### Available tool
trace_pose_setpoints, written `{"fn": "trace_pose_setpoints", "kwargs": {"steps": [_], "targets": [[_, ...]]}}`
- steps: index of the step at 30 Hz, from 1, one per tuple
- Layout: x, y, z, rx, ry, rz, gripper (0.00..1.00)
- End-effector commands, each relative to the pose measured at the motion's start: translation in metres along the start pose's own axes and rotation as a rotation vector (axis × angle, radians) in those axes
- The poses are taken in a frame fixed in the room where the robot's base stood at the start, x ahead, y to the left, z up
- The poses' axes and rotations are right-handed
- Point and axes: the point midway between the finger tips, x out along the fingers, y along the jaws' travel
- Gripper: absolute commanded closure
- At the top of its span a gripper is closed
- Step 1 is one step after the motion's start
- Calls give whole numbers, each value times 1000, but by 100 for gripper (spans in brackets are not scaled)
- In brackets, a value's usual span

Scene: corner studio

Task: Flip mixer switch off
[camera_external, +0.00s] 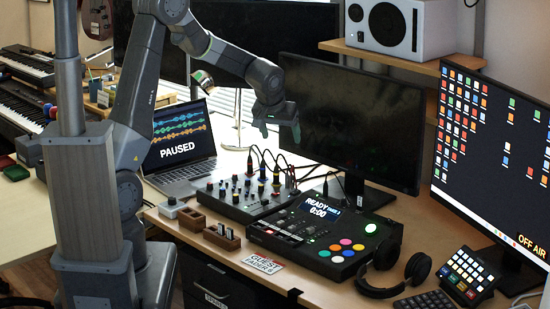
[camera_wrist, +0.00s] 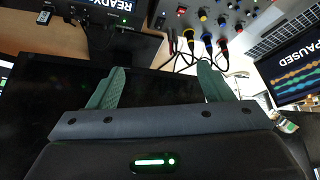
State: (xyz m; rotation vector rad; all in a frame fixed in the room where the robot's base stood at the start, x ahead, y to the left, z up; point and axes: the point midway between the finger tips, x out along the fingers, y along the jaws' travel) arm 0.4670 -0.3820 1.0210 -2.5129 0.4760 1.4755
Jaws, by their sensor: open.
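The mixer (camera_external: 243,199) is a dark console with several knobs and plugged cables, on the desk right of the laptop. Part of it shows at the top of the wrist view (camera_wrist: 222,14), with coloured cable plugs. My gripper (camera_external: 280,130) is raised above and behind the mixer's right side, in front of the dark middle monitor. It is apart from the mixer. In the wrist view my gripper (camera_wrist: 160,86) has its two green fingers spread wide, with nothing between them.
A laptop (camera_external: 181,143) reads PAUSED. A pad console (camera_external: 325,238) reads READY 0:00. The dark monitor (camera_external: 352,125) stands behind it. Headphones (camera_external: 397,276), wooden fader blocks (camera_external: 221,238) and a GUEST FADERS card (camera_external: 263,264) lie near the front edge. A lit monitor (camera_external: 492,150) stands right.

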Motion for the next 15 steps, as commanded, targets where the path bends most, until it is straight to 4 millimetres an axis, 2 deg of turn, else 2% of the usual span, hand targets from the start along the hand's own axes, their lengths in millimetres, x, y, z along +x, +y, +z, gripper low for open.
{"fn": "trace_pose_setpoints", "kwargs": {"steps": [1, 5, 10, 11, 15], "targets": [[0, 0, 0, 0, 0, 0, 37], [3, 0, -1, 7, -4, 1, 63], [23, -4, -9, 62, -42, 10, 96], [28, -4, -11, 80, -51, 15, 100], [54, -8, -23, 171, -102, 49, 100]]}}
